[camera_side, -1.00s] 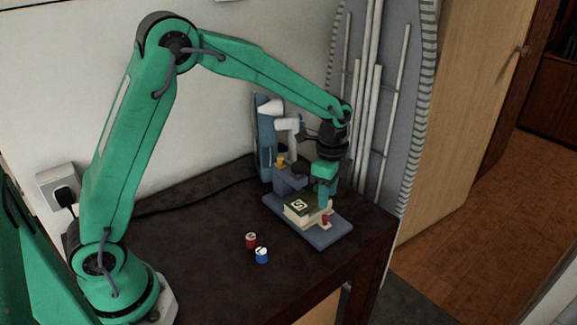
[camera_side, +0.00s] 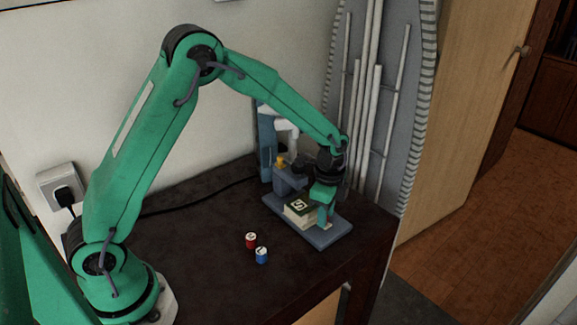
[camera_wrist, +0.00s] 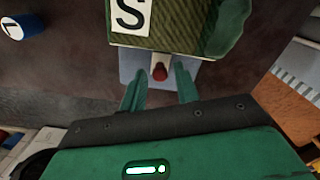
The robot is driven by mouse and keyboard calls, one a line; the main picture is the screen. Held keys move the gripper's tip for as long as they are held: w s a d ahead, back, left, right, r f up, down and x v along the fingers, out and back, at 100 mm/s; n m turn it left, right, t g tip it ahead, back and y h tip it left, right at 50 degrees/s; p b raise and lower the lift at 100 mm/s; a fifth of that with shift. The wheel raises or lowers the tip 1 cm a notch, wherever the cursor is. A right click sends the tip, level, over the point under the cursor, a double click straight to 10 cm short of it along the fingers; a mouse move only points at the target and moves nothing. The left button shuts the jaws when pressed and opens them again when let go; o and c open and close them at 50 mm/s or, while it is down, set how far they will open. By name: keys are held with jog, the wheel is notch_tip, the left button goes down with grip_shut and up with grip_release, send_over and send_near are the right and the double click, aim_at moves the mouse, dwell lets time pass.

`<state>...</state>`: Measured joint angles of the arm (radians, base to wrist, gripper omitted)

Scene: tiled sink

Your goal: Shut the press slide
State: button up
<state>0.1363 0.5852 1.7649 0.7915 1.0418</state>
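The press (camera_side: 268,140) stands on a blue-grey base plate (camera_side: 328,238) at the right end of the dark table. In the wrist view the slide (camera_wrist: 185,40) fills the top. A red knob (camera_wrist: 160,73) on a pale tab sticks out of its near side. My gripper (camera_wrist: 159,78) is open, its green fingers on either side of the knob with gaps. In the side view my gripper (camera_side: 326,214) is low over the plate and hides the knob.
A red cap-like cylinder (camera_side: 251,240) and a blue one (camera_side: 261,255) stand on the table left of the plate. An ironing board (camera_side: 385,100) leans behind the table. The table's left part is clear, apart from a cable at the wall.

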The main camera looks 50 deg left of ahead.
grip_shut()
jog(key=shift+a, duration=2.25)
jog(key=shift+o, duration=1.2)
grip_release()
jog(key=shift+r, duration=0.15)
notch_tip(320, 180, up, 7)
jog(key=shift+r, duration=0.3)
